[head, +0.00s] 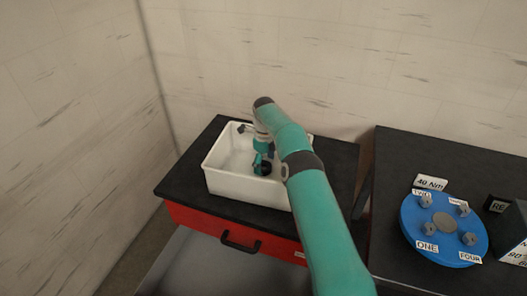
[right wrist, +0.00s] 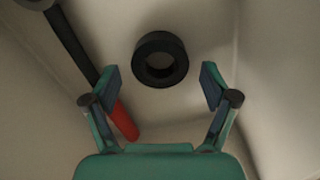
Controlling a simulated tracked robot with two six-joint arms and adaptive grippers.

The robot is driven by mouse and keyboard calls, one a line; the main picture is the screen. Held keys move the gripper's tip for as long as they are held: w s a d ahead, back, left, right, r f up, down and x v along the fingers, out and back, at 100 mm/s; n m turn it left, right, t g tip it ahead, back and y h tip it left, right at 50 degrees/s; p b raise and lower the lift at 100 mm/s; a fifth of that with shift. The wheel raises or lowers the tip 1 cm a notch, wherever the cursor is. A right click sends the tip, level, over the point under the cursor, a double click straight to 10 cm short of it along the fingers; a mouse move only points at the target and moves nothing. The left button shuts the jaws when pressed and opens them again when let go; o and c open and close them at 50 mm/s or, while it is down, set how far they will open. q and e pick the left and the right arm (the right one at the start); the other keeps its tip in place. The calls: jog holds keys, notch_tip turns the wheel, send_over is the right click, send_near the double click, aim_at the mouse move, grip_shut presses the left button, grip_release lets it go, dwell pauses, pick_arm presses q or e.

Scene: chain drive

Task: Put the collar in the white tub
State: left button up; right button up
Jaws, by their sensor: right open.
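The collar (right wrist: 160,41), a thick black ring, lies on the floor of the white tub (right wrist: 268,75) in the right wrist view. The white tub (head: 248,187) stands on the black top of a red cabinet in the head view. My right gripper (right wrist: 160,88) is open, its two fingers spread to either side just short of the ring, with nothing between the tips. In the head view my right gripper (head: 262,161) reaches down inside the tub, and its arm hides the tub's right part. My left gripper does not show.
A long tool with a black shaft and red handle (right wrist: 123,120) lies in the tub, left of the ring. The red cabinet (head: 205,226) has a black handle.

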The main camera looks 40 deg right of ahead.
notch_tip(320, 180, up, 5)
notch_tip(320, 180, up, 6)
jog(key=p, duration=0.4)
jog(key=shift+s+r, duration=0.15)
jog(key=shift+a, duration=0.1)
jog(key=shift+s+a+f, duration=0.1)
jog(key=shift+f, duration=0.1)
